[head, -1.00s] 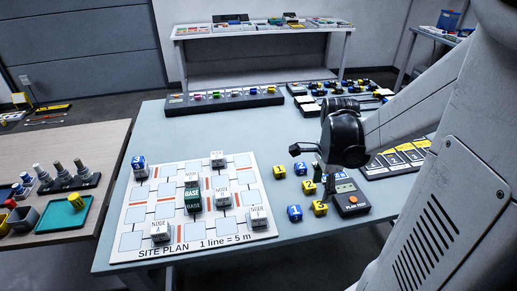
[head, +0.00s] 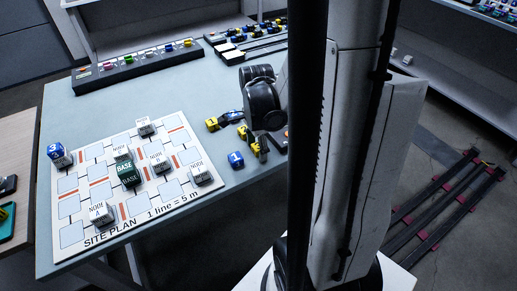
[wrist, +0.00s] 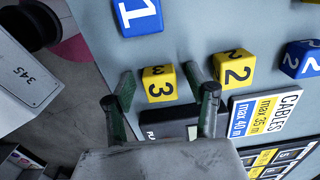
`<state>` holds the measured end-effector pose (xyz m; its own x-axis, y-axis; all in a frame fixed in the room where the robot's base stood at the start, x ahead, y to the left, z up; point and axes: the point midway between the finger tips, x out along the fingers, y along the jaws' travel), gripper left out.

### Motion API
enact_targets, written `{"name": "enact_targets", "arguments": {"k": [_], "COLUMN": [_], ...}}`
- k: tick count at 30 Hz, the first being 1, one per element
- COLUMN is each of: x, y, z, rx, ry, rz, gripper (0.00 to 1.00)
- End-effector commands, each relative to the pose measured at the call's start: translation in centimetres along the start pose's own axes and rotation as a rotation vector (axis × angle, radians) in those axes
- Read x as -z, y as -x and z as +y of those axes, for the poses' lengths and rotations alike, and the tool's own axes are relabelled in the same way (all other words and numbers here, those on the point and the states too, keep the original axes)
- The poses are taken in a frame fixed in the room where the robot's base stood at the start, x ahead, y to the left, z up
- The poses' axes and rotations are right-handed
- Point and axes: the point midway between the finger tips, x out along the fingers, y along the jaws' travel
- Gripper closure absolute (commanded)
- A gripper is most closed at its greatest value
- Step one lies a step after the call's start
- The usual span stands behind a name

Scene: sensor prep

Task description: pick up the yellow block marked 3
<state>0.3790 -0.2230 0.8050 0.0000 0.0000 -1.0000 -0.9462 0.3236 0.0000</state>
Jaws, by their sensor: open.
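The yellow block marked 3 (wrist: 159,84) lies in the wrist view between the two finger tips of my gripper (wrist: 160,80), with a gap on each side. The fingers are spread wide and hold nothing. In the head view my gripper (head: 256,140) is low over the table among the small blocks, and its body partly hides the yellow block marked 3 there. A yellow block marked 2 (wrist: 234,66) is just right of the right finger. A blue block marked 1 (wrist: 138,15) is above the left finger in the wrist view and also shows in the head view (head: 236,160).
A dark box with partly hidden lettering (wrist: 165,130) lies under my gripper. A blue block (wrist: 301,60) and a cables card (wrist: 263,112) are to the right. The site plan board (head: 150,215) with node blocks is left in the head view. Bare table lies between board and blocks.

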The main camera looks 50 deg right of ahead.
Motion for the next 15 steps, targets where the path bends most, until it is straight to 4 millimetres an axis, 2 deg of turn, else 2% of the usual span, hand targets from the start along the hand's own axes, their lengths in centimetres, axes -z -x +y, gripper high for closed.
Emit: {"name": "enact_targets", "arguments": {"k": [1, 10, 15], "x": [0.00, 0.00, 0.00], "y": [0.02, 0.03, 0.04], "z": [0.00, 0.00, 0.00], "rx": [0.000, 0.000, 0.000], "ry": [0.000, 0.000, 0.000], "rz": [0.000, 0.000, 0.000], "gripper": [0.48, 0.88, 0.90]}}
